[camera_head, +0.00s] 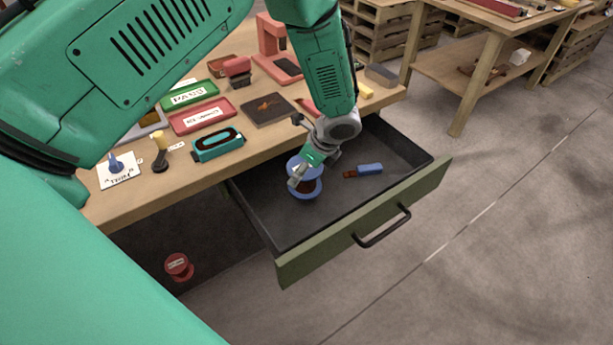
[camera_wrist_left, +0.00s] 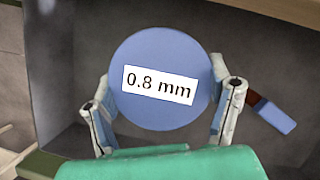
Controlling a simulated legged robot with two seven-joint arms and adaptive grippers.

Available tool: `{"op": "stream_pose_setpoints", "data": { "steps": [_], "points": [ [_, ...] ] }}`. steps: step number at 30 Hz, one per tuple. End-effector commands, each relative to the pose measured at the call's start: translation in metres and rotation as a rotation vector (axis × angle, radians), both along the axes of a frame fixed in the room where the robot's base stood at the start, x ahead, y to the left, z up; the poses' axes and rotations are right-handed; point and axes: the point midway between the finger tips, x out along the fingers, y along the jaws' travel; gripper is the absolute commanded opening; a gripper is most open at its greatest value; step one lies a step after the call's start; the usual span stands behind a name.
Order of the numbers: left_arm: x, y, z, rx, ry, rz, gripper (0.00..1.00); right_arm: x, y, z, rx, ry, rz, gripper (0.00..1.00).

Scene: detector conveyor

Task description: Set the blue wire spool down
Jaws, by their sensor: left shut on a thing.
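The blue wire spool (camera_head: 306,193) has blue end discs with dark reddish wire between them. It is upright inside the open drawer, towards its left side; I cannot tell whether it touches the drawer floor. In the left wrist view the spool (camera_wrist_left: 165,62) shows its round top with a white "0.8 mm" label. My left gripper (camera_head: 306,171) reaches down from above, shut on the spool, with a finger on each side of it in the wrist view. My right gripper is not in view.
The dark-lined drawer (camera_head: 375,219) has a green front and black handle. A blue-and-brown stick-like object (camera_head: 369,169) lies right of the spool. The wooden bench (camera_head: 120,212) holds trays and tools. A red spool (camera_head: 178,265) lies below.

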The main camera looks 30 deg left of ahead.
Motion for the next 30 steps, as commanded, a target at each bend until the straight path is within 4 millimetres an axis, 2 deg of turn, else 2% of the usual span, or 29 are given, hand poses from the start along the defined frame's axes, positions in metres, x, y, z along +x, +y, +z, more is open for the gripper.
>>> {"op": "stream_pose_setpoints", "data": {
  "steps": [6, 17, 18, 19, 30],
  "points": [
    [0.001, -0.003, -0.028, 0.003, 0.0, -0.002, 0.22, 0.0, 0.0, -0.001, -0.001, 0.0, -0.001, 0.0],
    [0.0, 0.002, -0.034, -0.002, -0.001, 0.0, 0.22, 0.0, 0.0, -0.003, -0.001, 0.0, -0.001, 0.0],
    [0.0, 0.002, -0.034, -0.003, 0.0, -0.001, 0.84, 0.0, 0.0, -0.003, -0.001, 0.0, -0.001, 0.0],
    [0.0, 0.001, -0.034, -0.003, 0.001, -0.001, 0.95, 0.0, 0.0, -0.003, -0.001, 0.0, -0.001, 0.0],
    [0.001, -0.003, -0.027, 0.001, -0.001, -0.002, 0.95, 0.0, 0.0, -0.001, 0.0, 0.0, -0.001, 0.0]
  ]
}}
